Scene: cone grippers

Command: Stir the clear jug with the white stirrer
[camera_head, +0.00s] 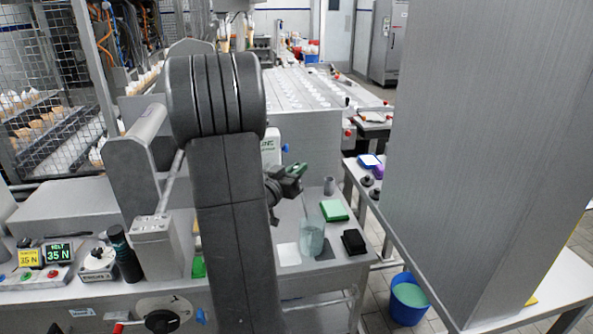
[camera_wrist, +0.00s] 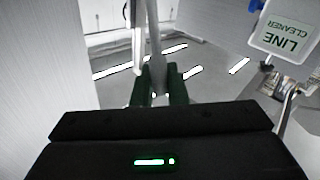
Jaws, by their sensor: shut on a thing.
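The clear jug (camera_head: 312,241) stands upright on the low grey table, right of my arm in the head view. My gripper (camera_head: 294,171) is above and behind the jug, apart from it. In the wrist view my gripper (camera_wrist: 160,84) has its dark green fingers close together, shut on a thin pale piece between them. This appears to be the white stirrer (camera_wrist: 156,72), though its full shape is not clear. The head view does not clearly show the stirrer, and nothing is seen inside the jug except a pale, bluish see-through body.
Around the jug are a green block (camera_head: 334,210), a black block (camera_head: 354,242), a white square (camera_head: 289,254) and a small grey cup (camera_head: 329,186). A large grey panel (camera_head: 480,150) stands at the right. A blue bucket (camera_head: 408,300) is on the floor.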

